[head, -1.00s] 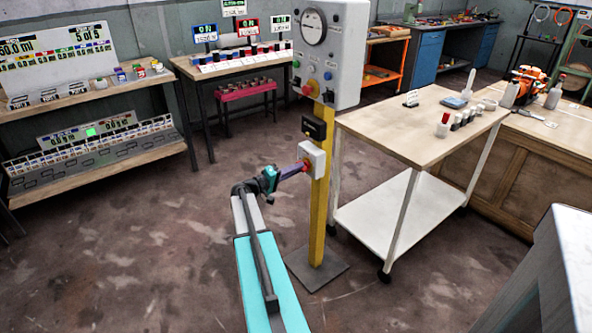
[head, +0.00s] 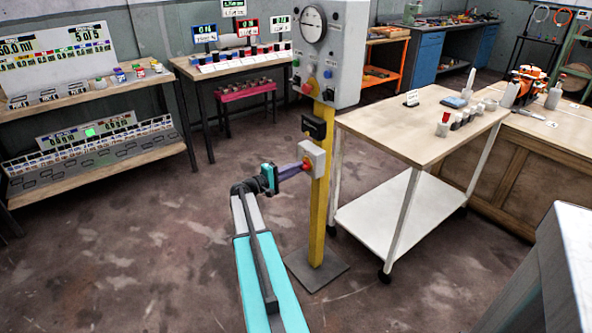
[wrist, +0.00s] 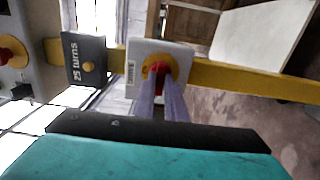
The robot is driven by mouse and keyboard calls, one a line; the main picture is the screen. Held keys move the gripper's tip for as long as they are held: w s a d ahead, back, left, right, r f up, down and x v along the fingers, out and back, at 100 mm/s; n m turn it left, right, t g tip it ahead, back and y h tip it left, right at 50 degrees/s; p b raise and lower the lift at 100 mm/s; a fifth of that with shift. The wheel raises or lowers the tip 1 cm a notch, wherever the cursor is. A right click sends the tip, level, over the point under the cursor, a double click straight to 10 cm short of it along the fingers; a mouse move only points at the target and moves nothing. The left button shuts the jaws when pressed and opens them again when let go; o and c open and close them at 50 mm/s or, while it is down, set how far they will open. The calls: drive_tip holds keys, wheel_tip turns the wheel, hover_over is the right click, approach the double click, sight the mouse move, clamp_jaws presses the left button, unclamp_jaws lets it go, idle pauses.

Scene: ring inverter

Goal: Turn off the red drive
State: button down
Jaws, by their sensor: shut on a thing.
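A light grey box (head: 316,157) with a red knob on a yellow collar is fixed to the yellow post (head: 318,215). The wrist view shows the red knob (wrist: 158,68) close up on the face of the box (wrist: 145,50). My gripper (head: 303,166) is at this box. In the wrist view its two purple fingers (wrist: 160,90) reach onto the knob, shut on it, and partly hide it. The red-framed display (head: 247,26) on the back bench reads ON. It stands between a blue-framed display (head: 204,33) and a green-framed display (head: 281,23).
A dark box (wrist: 87,61) marked "25 turns" is above the knob box on the post. A grey panel (head: 340,60) with a gauge and coloured buttons tops the post. A white cart (head: 400,150) stands close at the right. The floor at the left is open.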

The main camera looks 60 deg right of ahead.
drive_tip(key=c, duration=1.8)
unclamp_jaws()
drive_tip(key=shift+a, duration=0.1)
drive_tip(key=b+v, duration=0.1)
drive_tip(key=v, duration=1.2)
drive_tip(key=shift+w+a, duration=0.15)
drive_tip(key=shift+a, duration=0.1)
